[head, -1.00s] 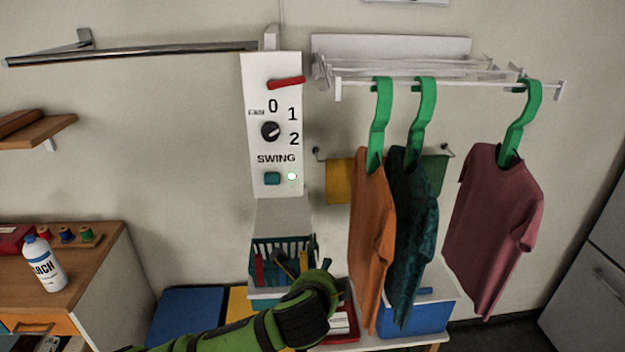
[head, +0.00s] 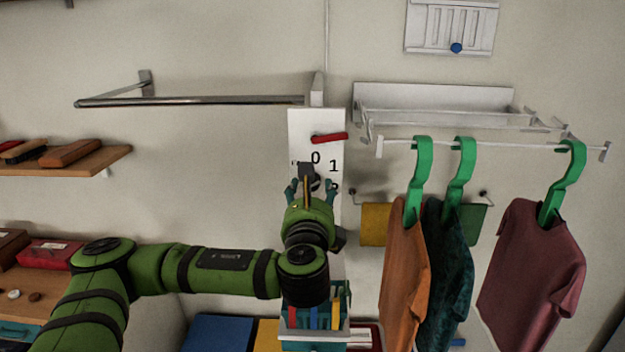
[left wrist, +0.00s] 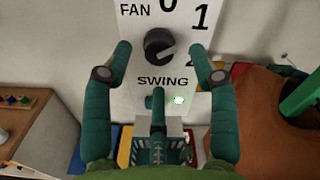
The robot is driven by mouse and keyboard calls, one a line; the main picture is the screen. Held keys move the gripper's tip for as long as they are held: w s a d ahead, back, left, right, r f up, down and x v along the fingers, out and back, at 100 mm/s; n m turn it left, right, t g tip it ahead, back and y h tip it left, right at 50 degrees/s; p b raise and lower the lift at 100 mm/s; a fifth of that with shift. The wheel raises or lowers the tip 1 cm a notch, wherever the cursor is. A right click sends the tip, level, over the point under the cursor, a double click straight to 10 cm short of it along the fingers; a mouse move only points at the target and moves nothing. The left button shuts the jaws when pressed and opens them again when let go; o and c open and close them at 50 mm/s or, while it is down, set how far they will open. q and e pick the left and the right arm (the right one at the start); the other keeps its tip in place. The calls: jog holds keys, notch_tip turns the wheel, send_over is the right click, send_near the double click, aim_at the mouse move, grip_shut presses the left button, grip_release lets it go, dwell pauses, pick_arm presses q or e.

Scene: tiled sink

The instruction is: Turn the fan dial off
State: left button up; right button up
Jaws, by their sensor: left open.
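The fan dial is a black round knob (left wrist: 159,46) on a white wall panel (left wrist: 182,72), with FAN, 0, 1 and SWING printed around it. The 2 is mostly hidden behind a finger. The dial's pointer setting is hard to read. In the head view my gripper partly covers the dial (head: 315,183). My left gripper (head: 311,187) is open in front of the panel. In the left wrist view its green fingertips (left wrist: 159,50) stand on either side of the dial, apart from it, with nothing held. My right gripper is not in view.
A red lever (head: 330,137) sits on the panel above the dial. A lit round lamp (left wrist: 178,100) is below SWING. A metal rail (head: 200,100) is at upper left. Shirts on green hangers, including an orange shirt (head: 405,265), hang to the right. A basket (head: 335,300) is below.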

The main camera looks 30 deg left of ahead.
aim_at(312, 187)
pick_arm(q)
jog(key=x, duration=0.1)
jog(key=p+x, duration=0.1)
jog(key=shift+w+a+r, duration=0.2)
jog(key=shift+w+a+f, duration=0.15)
jog(key=shift+w+a, duration=0.05)
jog(key=shift+w, duration=0.2)
jog(key=c, duration=1.1)
jog(key=shift+c, duration=0.2)
jog(key=shift+f, duration=0.1)
